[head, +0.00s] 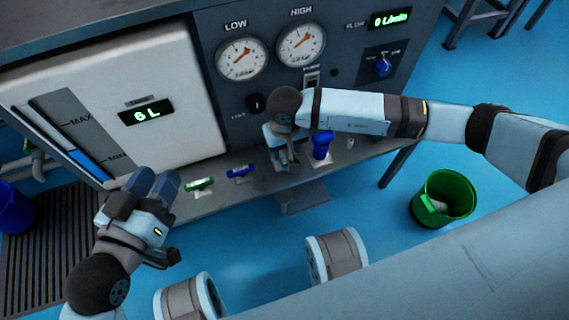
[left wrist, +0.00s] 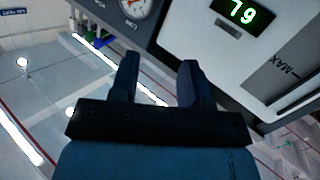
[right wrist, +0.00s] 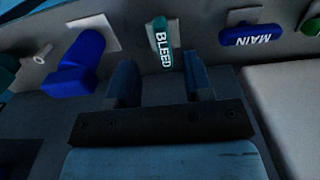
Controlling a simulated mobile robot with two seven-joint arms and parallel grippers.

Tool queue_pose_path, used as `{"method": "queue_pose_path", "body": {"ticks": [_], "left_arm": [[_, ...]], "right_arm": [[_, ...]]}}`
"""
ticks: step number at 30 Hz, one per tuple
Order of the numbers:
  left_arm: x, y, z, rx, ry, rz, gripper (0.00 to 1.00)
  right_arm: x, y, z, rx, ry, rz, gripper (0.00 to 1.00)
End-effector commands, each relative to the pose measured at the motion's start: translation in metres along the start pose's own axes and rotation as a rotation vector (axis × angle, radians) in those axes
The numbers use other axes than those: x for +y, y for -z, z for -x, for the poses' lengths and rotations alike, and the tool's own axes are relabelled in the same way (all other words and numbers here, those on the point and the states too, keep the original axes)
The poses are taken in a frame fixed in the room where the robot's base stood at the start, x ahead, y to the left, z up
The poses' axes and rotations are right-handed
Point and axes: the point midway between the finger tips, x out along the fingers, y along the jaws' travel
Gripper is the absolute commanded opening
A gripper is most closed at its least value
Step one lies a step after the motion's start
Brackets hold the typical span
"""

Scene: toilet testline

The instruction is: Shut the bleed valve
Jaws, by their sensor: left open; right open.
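The bleed valve handle (right wrist: 163,42) is teal, lettered BLEED, and stands on a white plate in the right wrist view. It points lengthwise toward my right gripper (right wrist: 161,82), which is open. The handle shows between and just beyond the fingertips, with no clear contact. In the head view my right gripper (head: 284,160) is over the panel's lower ledge and hides the bleed valve. My left gripper (head: 153,183) is open and empty in front of the white tank; its open fingers also show in the left wrist view (left wrist: 160,78).
A blue MAIN handle (right wrist: 254,38) lies crosswise beside the bleed valve; a green handle (head: 199,185) is further left in the head view. A blue knob (head: 322,143) stands close on the other side. Two gauges (head: 241,59) are above. A green bucket (head: 444,198) stands on the floor.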

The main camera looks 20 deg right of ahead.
Motion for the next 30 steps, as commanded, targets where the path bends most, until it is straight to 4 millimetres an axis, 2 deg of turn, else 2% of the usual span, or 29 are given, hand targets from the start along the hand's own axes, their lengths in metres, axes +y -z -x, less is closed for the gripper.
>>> {"method": "queue_pose_path", "body": {"ticks": [1, 3, 9, 15, 23, 24, 30], "left_arm": [[-0.004, -0.002, -0.002, 0.019, 0.0, -0.03, 0.43], [-0.007, -0.001, -0.004, 0.036, 0.001, -0.062, 0.43], [-0.013, 0.004, -0.007, 0.08, 0.005, -0.14, 0.43], [-0.016, 0.007, -0.008, 0.097, 0.007, -0.177, 0.43], [-0.016, 0.007, -0.007, 0.098, 0.006, -0.183, 0.43], [-0.016, 0.007, -0.007, 0.098, 0.006, -0.183, 0.43], [-0.015, 0.007, -0.007, 0.099, 0.006, -0.182, 0.43]], "right_arm": [[0.0, -0.001, -0.017, -0.003, 0.001, -0.002, 0.47], [-0.001, -0.001, -0.031, -0.004, 0.001, -0.002, 0.47], [-0.001, -0.001, -0.062, -0.002, 0.002, -0.003, 0.47], [-0.001, -0.001, -0.073, -0.002, 0.003, -0.001, 0.47], [-0.001, 0.0, -0.074, -0.001, 0.002, -0.001, 0.47], [-0.001, 0.0, -0.074, -0.001, 0.002, -0.001, 0.45], [-0.001, 0.0, -0.074, -0.001, 0.002, -0.001, 0.0]]}}
